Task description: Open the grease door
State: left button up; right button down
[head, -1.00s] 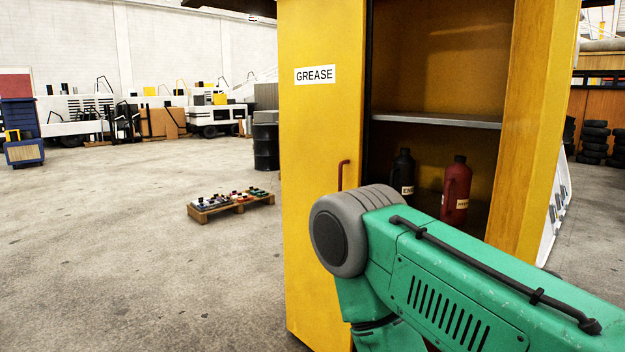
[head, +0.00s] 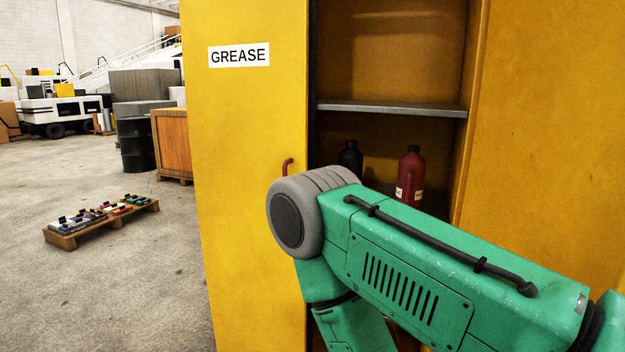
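The yellow grease door (head: 245,130) carries a white GREASE label (head: 239,55) and stands ajar, swung out to the left. The cabinet inside (head: 390,50) shows to its right. A red handle (head: 287,166) sits at the door's right edge, its lower part hidden by my green and grey arm. That arm comes in from the right and crosses in front of the opening. Its gripper is out of the picture below or hidden. My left gripper is not in view.
A grey shelf (head: 390,108) crosses the cabinet. Below it stand a black bottle (head: 350,158) and a red bottle (head: 410,175). A low pallet with small items (head: 105,221) lies on the floor at left. A black drum (head: 136,145) and wooden crate (head: 172,145) stand behind the door.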

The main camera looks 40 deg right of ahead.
aim_at(245, 62)
jog(key=i+l+z, duration=0.1)
jog(key=i+z, duration=0.65)
jog(key=i, duration=0.2)
jog(key=i+j+z, duration=0.25)
jog(key=i+z, duration=0.15)
jog(key=i, duration=0.05)
